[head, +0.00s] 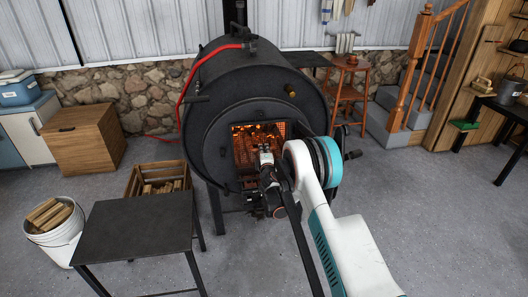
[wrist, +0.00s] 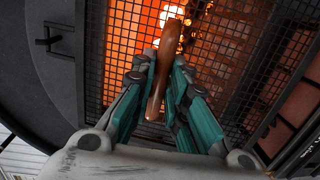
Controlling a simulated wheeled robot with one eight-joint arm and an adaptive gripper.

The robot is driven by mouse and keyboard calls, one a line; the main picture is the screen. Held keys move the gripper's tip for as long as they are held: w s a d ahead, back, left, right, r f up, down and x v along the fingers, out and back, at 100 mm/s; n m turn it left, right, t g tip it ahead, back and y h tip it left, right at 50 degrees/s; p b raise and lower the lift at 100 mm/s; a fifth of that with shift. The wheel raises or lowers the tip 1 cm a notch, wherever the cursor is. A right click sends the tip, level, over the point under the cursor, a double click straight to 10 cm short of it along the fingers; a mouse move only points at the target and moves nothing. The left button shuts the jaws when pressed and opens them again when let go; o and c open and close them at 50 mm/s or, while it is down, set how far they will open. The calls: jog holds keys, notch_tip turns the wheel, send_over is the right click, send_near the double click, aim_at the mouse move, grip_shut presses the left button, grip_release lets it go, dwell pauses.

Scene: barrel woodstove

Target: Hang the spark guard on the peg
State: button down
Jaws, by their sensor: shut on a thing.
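The spark guard (head: 243,148) is a dark wire mesh panel in front of the glowing firebox opening of the black barrel stove (head: 225,85). In the wrist view the mesh (wrist: 228,62) fills the middle, with orange fire behind it. My gripper (head: 266,152) is at the front of the mesh. In the wrist view its teal fingers (wrist: 160,75) are shut on a brown, smooth handle (wrist: 156,100) that stands out in front of the mesh. A small dark fitting (wrist: 48,38) sticks out from the stove front at left; I cannot tell whether it is the peg.
A dark metal table (head: 135,228) stands front left, near a white bucket of wood (head: 70,240) and a crate with logs (head: 135,182). A red hose (head: 190,80) runs over the stove. A wooden stool (head: 349,90) stands behind right. The floor at right is open.

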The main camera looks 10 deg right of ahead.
dwell(0.4)
jog(key=c, duration=1.5)
grip_release()
jog(key=shift+s, duration=0.1)
jog(key=s+a+r, duration=0.1)
jog(key=s, duration=1.1)
jog(key=s+d+r+m+g+h, duration=0.1)
jog(key=s+d+r+m+g, duration=0.2)
jog(key=r, duration=0.7)
jog(key=s+d+r+m+h, duration=0.15)
jog(key=s+r+m, duration=0.25)
jog(key=r, duration=0.6)
jog(key=s+d+r+m+g+y, duration=0.1)
jog(key=s+r+m, duration=0.1)
jog(key=s+r, duration=0.3)
jog(key=s+r+m+g, duration=0.2)
jog(key=s, duration=0.6)
jog(key=s+a+m+g+y, duration=0.1)
jog(key=s+m, duration=0.1)
jog(key=s, duration=0.7)
jog(key=s+a+f+m+g+y, duration=0.1)
jog(key=s+a+m, duration=0.1)
jog(key=s, duration=0.8)
jog(key=s+a+f+m+g+y, duration=0.1)
jog(key=s+m+g, duration=0.1)
jog(key=s, duration=0.8)
jog(key=shift+a+f, duration=0.25)
